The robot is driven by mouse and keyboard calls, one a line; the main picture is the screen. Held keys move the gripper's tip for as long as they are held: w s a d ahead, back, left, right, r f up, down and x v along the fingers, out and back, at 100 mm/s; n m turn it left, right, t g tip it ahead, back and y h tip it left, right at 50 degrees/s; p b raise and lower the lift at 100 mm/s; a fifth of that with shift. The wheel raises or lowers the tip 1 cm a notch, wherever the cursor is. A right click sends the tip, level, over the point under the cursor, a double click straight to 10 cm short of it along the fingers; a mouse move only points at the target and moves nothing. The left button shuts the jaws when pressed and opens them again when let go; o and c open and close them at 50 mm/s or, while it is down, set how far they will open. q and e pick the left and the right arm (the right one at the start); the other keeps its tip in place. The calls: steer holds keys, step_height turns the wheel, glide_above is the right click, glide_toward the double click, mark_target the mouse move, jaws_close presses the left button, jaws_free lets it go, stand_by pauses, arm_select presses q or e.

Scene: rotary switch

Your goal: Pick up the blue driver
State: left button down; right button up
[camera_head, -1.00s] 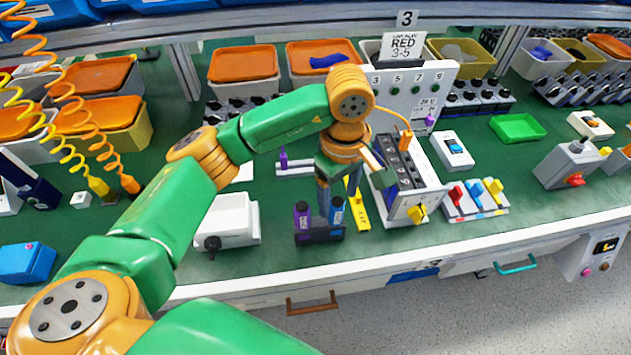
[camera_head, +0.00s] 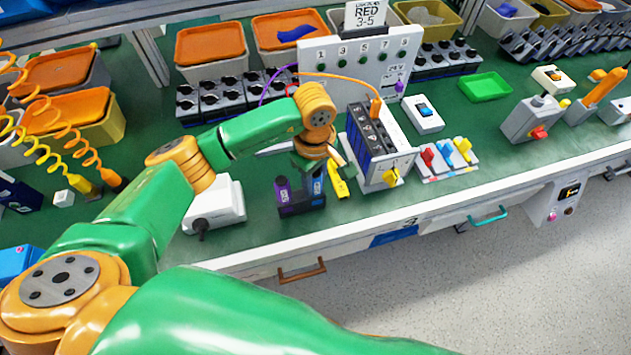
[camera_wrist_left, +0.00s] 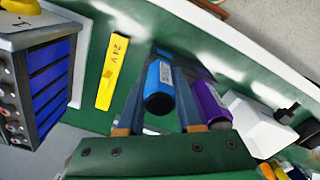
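The blue driver (camera_head: 317,187) stands handle up in a dark holder (camera_head: 303,207) near the table's front edge, with a purple driver (camera_head: 282,190) to its left. In the left wrist view the blue driver (camera_wrist_left: 160,85) shows between the fingers of my left gripper (camera_wrist_left: 158,112), with the purple driver (camera_wrist_left: 209,103) outside the right finger. My left gripper (camera_head: 311,168) is open, with a gap visible beside the blue handle. In the head view its fingers are largely hidden by the wrist and handles. My right gripper is not in view.
A yellow 24V strip (camera_head: 338,178) lies just right of the holder. A white box with a black knob (camera_head: 215,207) stands to its left. A dark-topped module (camera_head: 372,140) with an orange cable stands to the right. Green mat (camera_head: 480,120) is bare farther right.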

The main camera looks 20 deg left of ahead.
arm_select(q)
steer(key=shift+a, duration=0.1)
steer(key=shift+w+r, duration=0.1)
steer(key=shift+r, duration=0.35)
step_height(320, 180, up, 9)
steer(key=shift+r+b, duration=0.1)
steer(key=shift+b, duration=0.85)
steer(key=c, duration=1.3)
jaws_free()
jaws_close()
step_height(320, 180, up, 7)
steer(key=p, duration=0.6)
steer(key=shift+r, duration=0.2)
